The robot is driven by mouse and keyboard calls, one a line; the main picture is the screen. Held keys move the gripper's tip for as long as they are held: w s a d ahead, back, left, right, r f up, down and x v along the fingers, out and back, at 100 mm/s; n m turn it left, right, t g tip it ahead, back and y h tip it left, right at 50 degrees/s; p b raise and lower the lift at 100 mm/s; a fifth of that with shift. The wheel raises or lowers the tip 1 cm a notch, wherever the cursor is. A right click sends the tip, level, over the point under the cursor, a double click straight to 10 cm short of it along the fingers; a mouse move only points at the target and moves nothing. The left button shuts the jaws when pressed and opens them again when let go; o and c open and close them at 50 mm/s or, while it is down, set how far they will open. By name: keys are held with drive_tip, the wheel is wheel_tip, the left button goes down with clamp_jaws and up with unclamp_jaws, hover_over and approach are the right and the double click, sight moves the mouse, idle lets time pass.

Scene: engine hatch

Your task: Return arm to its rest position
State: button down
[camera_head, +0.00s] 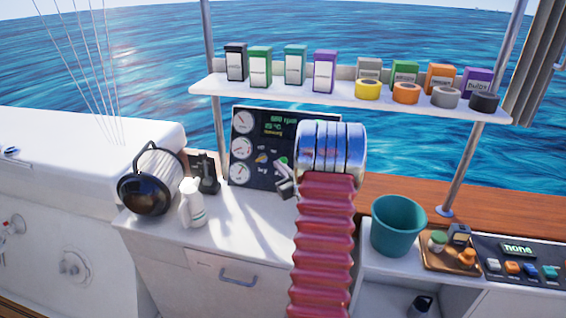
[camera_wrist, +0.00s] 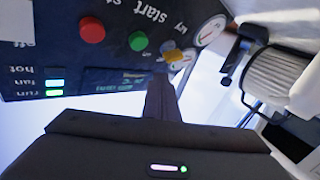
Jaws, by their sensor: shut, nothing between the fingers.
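My arm rises in the middle of the head view as a red ribbed sleeve with a silver-blue joint on top. My gripper (camera_head: 283,172) is small there, in front of the dark gauge panel (camera_head: 241,172) and partly covering its lower right. In the wrist view my gripper (camera_wrist: 160,78) is shut and empty, its tip close to the panel's yellow knob (camera_wrist: 172,56). I cannot tell whether it touches. The red button (camera_wrist: 92,29) and green button (camera_wrist: 138,41) show beside it.
A shelf (camera_head: 285,91) with several boxes and tape rolls spans above the panel. A white bottle (camera_head: 192,204) and a black round lamp-like thing (camera_head: 150,182) stand left. A teal bucket (camera_head: 398,228), a wooden tray (camera_head: 438,262) and a button panel (camera_head: 522,270) are right.

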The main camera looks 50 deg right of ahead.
idle(0.8)
